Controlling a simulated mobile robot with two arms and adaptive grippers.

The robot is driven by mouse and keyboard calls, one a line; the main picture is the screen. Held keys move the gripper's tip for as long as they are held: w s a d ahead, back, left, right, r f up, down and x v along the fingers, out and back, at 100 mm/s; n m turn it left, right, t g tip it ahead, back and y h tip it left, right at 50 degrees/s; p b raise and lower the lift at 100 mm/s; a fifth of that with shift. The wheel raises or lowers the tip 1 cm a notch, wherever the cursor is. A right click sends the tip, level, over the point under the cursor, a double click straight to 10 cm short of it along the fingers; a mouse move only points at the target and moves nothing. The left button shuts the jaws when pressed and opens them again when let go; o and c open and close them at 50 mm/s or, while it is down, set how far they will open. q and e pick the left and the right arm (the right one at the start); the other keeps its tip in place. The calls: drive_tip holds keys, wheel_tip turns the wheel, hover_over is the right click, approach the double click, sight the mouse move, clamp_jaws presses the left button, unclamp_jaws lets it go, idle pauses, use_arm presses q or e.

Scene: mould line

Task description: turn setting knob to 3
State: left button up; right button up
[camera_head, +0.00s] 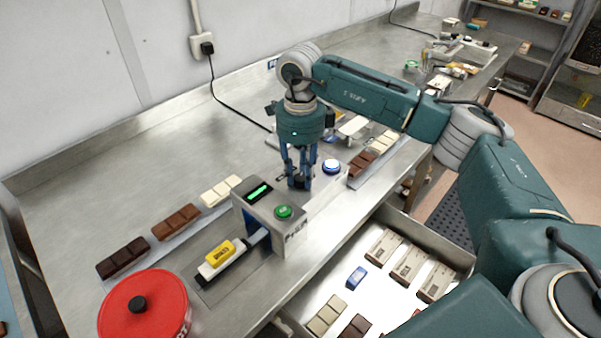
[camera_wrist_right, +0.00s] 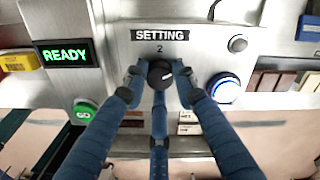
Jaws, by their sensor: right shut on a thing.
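The black setting knob (camera_wrist_right: 160,75) sits on the grey machine panel under a black SETTING label (camera_wrist_right: 160,35). A figure 2 shows just above the knob; a pale mark on its face is small and its exact aim is hard to tell. My right gripper (camera_wrist_right: 159,78) has its blue fingers closed around the knob in the right wrist view. In the head view my right gripper (camera_head: 299,182) points down at the machine top, and its fingers largely hide the knob. My left gripper is not in view.
The machine has a green READY display (camera_wrist_right: 67,53), a green GO button (camera_wrist_right: 85,110) and a blue-ringed button (camera_wrist_right: 224,87) near the fingers. A red lidded pot (camera_head: 145,307) stands front left. An open drawer (camera_head: 399,224) holds boxes and bars.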

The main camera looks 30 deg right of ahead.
sight(301, 177)
drive_tip(key=o, duration=1.2)
drive_tip(key=shift+c, duration=0.2)
drive_tip(key=shift+r, duration=0.1)
wheel_tip(301, 177, up, 12)
